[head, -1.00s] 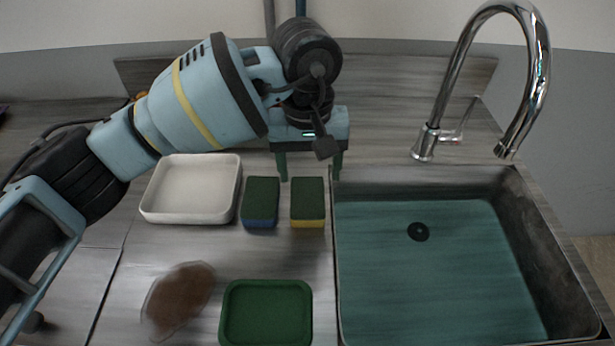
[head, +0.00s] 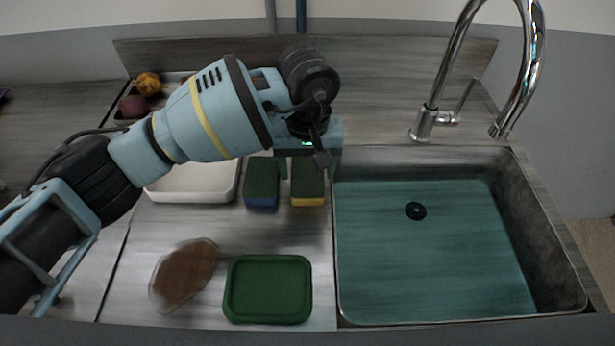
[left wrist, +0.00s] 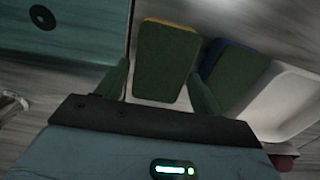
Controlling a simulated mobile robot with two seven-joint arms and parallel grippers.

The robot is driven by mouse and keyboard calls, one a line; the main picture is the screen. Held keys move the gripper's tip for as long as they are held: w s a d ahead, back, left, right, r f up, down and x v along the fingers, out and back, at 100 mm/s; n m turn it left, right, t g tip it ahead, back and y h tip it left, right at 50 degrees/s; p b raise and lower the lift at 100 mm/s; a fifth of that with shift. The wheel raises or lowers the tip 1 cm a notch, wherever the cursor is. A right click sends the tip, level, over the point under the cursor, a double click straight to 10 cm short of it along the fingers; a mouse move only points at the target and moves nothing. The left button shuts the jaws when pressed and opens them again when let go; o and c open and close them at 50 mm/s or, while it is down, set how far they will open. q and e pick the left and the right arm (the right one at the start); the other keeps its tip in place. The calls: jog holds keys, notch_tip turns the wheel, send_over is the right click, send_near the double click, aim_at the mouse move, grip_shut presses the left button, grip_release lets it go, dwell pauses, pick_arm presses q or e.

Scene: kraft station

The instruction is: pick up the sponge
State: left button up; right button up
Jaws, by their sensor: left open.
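A green sponge with a yellow underside (head: 308,188) lies on the counter left of the sink; it also shows in the left wrist view (left wrist: 163,62). A second green sponge with a blue underside (head: 262,184) lies just left of it, and also shows in the left wrist view (left wrist: 235,75). My left gripper (head: 308,170) is open, its fingers on either side of the yellow-bottomed sponge's far part. In the left wrist view the fingers (left wrist: 160,88) flank that sponge with small gaps. One finger is close to the blue-bottomed sponge. My right gripper is out of view.
A white tray (head: 190,196) stands left of the sponges, partly behind my arm. A green tray (head: 268,290) and a brown patch or board (head: 184,275) are nearer. The sink (head: 440,245) and faucet (head: 424,122) are on the right. Fruit (head: 147,84) shows behind my arm.

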pick_arm(q)
jog(key=shift+f, duration=0.7)
jog(key=shift+c, duration=0.5)
jog(key=c, duration=0.6)
jog(key=shift+c, duration=0.2)
jog(key=shift+r, duration=0.1)
